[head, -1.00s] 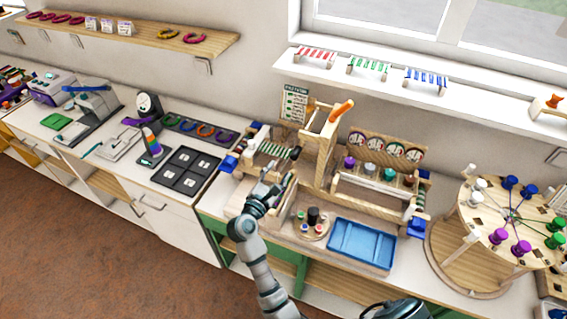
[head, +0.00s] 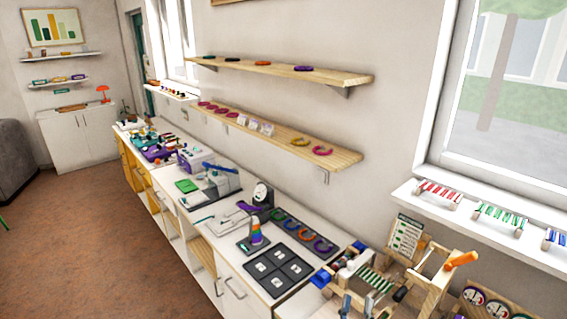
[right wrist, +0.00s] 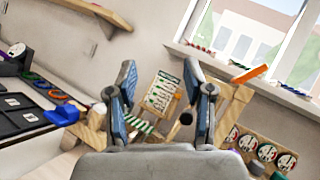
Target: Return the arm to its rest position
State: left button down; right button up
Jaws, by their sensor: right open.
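My right gripper (head: 357,303) shows only by its fingertips at the bottom edge of the head view, in front of the wooden bead frame (head: 415,282). In the right wrist view my right gripper (right wrist: 159,72) is open, its two blue-grey fingers wide apart with nothing between them. Beyond the fingers stand the wooden frame with its orange handle (right wrist: 249,73) and a green-printed card (right wrist: 161,92). The rest of my right arm is below the head view. My left gripper is in neither view.
A dark tray with square pads (head: 279,269) lies on the white counter, left of the bead frame. A tablet-like row of coloured rings (head: 303,236) lies behind it. Wooden shelves (head: 285,138) and a window sill (head: 480,215) jut from the wall. The brown floor (head: 110,255) is clear.

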jog(key=s+a+f+n+g+y, duration=0.5)
jog(key=f+n+y, duration=0.3)
jog(key=n, duration=0.6)
jog(key=s+a+f+n+g+y, duration=0.45)
jog(key=f+n+y, duration=0.25)
jog(key=f+n, duration=0.55)
jog(key=s+d+f+n+g+h, duration=0.4)
jog(key=s+d+f+n+g, duration=0.15)
jog(key=s, duration=0.45)
jog(key=s+d+f+n+g+h, duration=0.35)
jog(key=s+d+f, duration=0.25)
jog(key=s, duration=0.4)
notch_tip(320, 180, down, 26)
jog(key=s+r+g, duration=0.1)
jog(key=s+g, duration=0.1)
jog(key=s+d+f+g, duration=0.1)
jog(key=s+d+f, duration=0.1)
jog(key=s+f, duration=1.3)
jog(key=shift+s+d+f+n, duration=0.2)
jog(key=shift+f+n, duration=0.15)
jog(key=shift+f, duration=0.3)
